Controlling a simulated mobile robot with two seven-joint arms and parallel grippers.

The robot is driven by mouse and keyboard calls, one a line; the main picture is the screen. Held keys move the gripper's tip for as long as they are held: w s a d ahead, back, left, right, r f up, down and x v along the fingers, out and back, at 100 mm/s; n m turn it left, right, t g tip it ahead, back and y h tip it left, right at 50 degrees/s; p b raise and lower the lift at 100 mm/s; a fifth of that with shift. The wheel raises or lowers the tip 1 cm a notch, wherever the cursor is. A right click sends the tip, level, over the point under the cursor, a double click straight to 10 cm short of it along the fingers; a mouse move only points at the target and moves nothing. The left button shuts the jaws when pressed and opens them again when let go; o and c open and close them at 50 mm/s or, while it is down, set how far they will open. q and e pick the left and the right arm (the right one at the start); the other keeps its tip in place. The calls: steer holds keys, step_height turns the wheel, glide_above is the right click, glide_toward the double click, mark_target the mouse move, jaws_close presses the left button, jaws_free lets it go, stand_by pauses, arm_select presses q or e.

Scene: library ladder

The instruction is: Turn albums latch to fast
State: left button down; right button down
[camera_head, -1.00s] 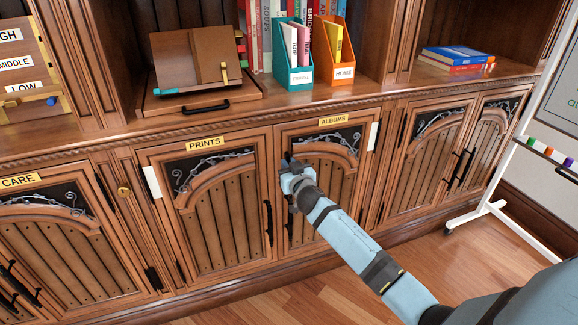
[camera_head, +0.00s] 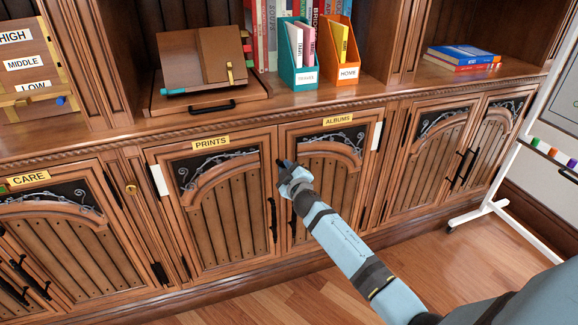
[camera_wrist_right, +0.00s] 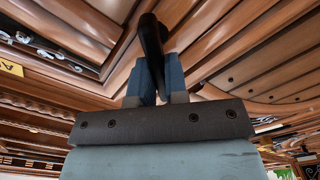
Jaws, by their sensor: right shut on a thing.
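The albums door (camera_head: 325,200) is shut, with a yellow ALBUMS label (camera_head: 338,119) above it. My right gripper (camera_head: 284,166) is at the upper left edge of this door, beside the prints door (camera_head: 225,215). In the right wrist view its two blue fingers are shut on a black lever (camera_wrist_right: 151,38), which I take to be the albums latch. The lever stands roughly upright in that picture. The gripper and wrist hide most of the latch in the head view, so its setting cannot be read. My left gripper is not in view.
A black door handle (camera_head: 293,222) hangs just below my right gripper; the prints handle (camera_head: 272,220) is to its left. A counter above holds a teal file box (camera_head: 302,73) and an orange one (camera_head: 337,70). A white-framed stand (camera_head: 497,207) is at the right.

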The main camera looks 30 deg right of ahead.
steer(key=n, duration=0.3)
steer(key=f+n, duration=0.1)
steer(key=shift+a+n, duration=0.25)
steer(key=shift+n, duration=0.05)
steer(key=n, duration=0.3)
steer(key=shift+a+f+n, duration=0.1)
steer(key=shift+f+n, duration=0.2)
steer(key=shift+f, duration=0.1)
steer(key=c, duration=1.1)
jaws_free()
steer(key=shift+c, duration=0.2)
